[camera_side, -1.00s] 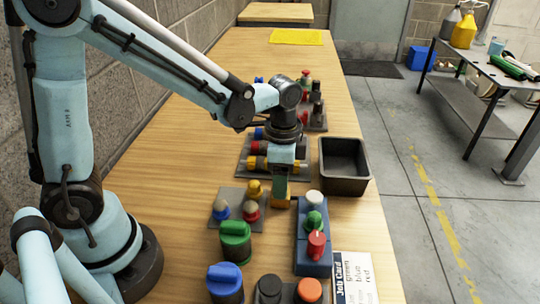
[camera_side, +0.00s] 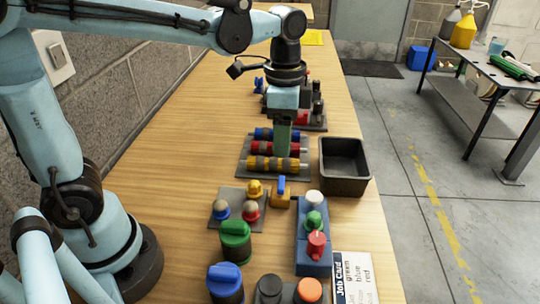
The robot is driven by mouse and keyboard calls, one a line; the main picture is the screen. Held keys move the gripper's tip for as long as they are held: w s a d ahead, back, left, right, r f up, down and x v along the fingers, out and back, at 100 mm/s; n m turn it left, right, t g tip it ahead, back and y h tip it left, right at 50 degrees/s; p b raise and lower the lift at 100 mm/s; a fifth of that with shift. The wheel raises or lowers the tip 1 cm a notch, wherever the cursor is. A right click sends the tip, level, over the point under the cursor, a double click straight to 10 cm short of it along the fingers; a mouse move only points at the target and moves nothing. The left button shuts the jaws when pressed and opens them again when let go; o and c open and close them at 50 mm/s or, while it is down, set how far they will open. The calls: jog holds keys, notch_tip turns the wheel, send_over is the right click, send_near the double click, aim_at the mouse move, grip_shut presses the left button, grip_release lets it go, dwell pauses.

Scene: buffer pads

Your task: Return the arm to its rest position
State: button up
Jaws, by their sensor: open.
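My gripper (camera_side: 282,142) hangs above the pad that holds the striped cylinders, pointing down. Its jaws hold nothing that I can see, and the fingertips are small and partly lost against the cylinders behind. Below and in front of it, a small orange block with a blue lever (camera_side: 281,194) stands on the wooden table (camera_side: 170,185), apart from the gripper. The yellow striped cylinder (camera_side: 272,163), the red one (camera_side: 263,147) and the blue one (camera_side: 263,133) lie on a dark pad (camera_side: 244,168) around the gripper's lower end.
A black bin (camera_side: 344,184) stands to the right. In front are a blue block (camera_side: 313,262) with knobs, a grey pad of small knobs (camera_side: 226,193), a green knob (camera_side: 236,240), a blue knob (camera_side: 225,280) and a job card (camera_side: 356,275). More parts stand behind the gripper.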

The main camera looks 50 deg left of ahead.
jog(key=shift+r, duration=0.5)
jog(key=s+a+f+n+t, duration=0.3)
jog(key=s+a+n+t, duration=0.2)
jog(key=n+t, duration=0.2)
jog(key=shift+s+a+n, duration=0.35)
jog(key=shift+s+n, duration=0.05)
jog(key=shift+n, duration=0.7)
